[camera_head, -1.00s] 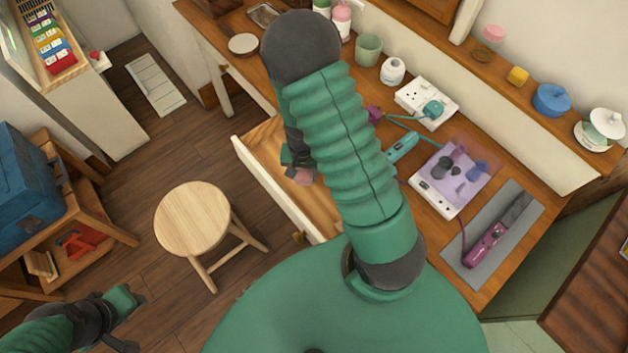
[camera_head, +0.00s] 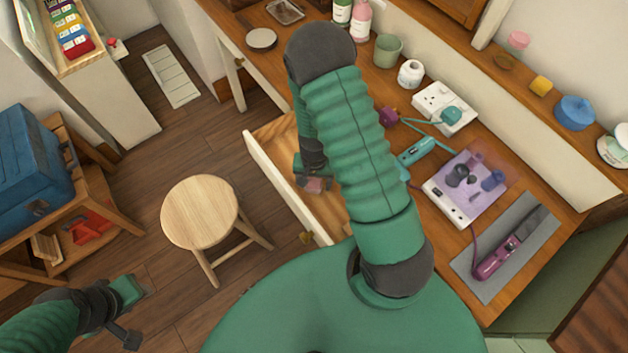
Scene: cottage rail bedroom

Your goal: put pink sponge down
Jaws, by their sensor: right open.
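The pink sponge (camera_head: 320,185) shows as a small dull pink patch at my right gripper (camera_head: 312,183), over the open drawer (camera_head: 287,190) of the desk. My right arm hides part of the gripper and much of the drawer's inside. The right gripper's jaws are open, with the sponge at its fingertips; I cannot tell whether the sponge rests on the drawer floor. My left gripper (camera_head: 132,314) is open and empty above the floor at the lower left, away from the sponge.
A round wooden stool (camera_head: 200,212) stands left of the drawer. The desk holds a white power strip (camera_head: 442,106), a purple-topped box (camera_head: 465,185) and a magenta hair straightener (camera_head: 508,245) on a grey mat (camera_head: 487,285). A blue case (camera_head: 30,185) sits at the left.

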